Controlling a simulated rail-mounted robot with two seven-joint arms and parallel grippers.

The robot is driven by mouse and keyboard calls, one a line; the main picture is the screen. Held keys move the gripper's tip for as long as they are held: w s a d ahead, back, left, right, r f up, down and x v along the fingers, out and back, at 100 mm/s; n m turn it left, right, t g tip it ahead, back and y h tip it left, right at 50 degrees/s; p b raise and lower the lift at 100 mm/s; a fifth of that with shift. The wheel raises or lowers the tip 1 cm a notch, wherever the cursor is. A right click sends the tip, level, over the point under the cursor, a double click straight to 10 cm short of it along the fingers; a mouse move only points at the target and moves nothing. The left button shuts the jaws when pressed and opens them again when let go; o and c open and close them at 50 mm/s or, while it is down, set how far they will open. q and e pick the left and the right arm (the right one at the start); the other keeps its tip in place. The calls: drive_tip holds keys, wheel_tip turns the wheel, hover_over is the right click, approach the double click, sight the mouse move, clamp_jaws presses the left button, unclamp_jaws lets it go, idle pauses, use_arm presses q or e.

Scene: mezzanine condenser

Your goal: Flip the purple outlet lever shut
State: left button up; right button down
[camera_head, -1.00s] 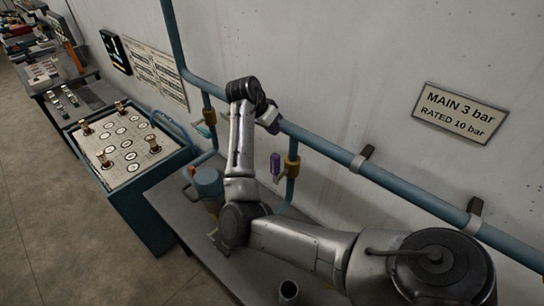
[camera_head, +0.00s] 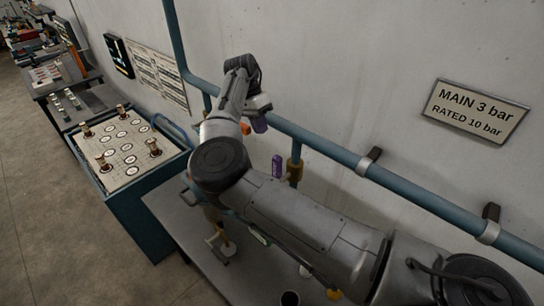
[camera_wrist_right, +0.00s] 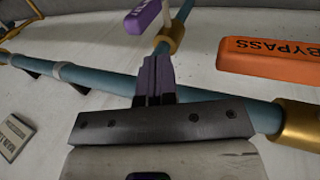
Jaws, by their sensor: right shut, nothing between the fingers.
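The purple outlet lever (camera_head: 277,165) stands beside the brass valve body (camera_head: 295,170) on a vertical branch pipe below the main blue pipe. In the right wrist view the lever (camera_wrist_right: 148,15) is cut by the top edge, with part of its white lettering showing. My right gripper (camera_head: 260,124) is near the main pipe, left of and above the lever in the head view. Its purple-grey fingers show shut and empty in the wrist view (camera_wrist_right: 154,78), with a visible gap to the lever. My left gripper is not in view.
An orange BYPASS lever (camera_wrist_right: 265,60) is right of my fingers in the wrist view, and partly shows in the head view (camera_head: 245,128). The blue pipe (camera_head: 330,150) runs along the wall. A board with several pegs (camera_head: 120,150) stands left. My right arm hides much of the bench.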

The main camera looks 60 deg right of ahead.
idle(0.3)
drive_tip(key=p+x, duration=0.2)
drive_tip(key=x, duration=0.8)
drive_tip(key=shift+s+r, duration=0.1)
idle(0.3)
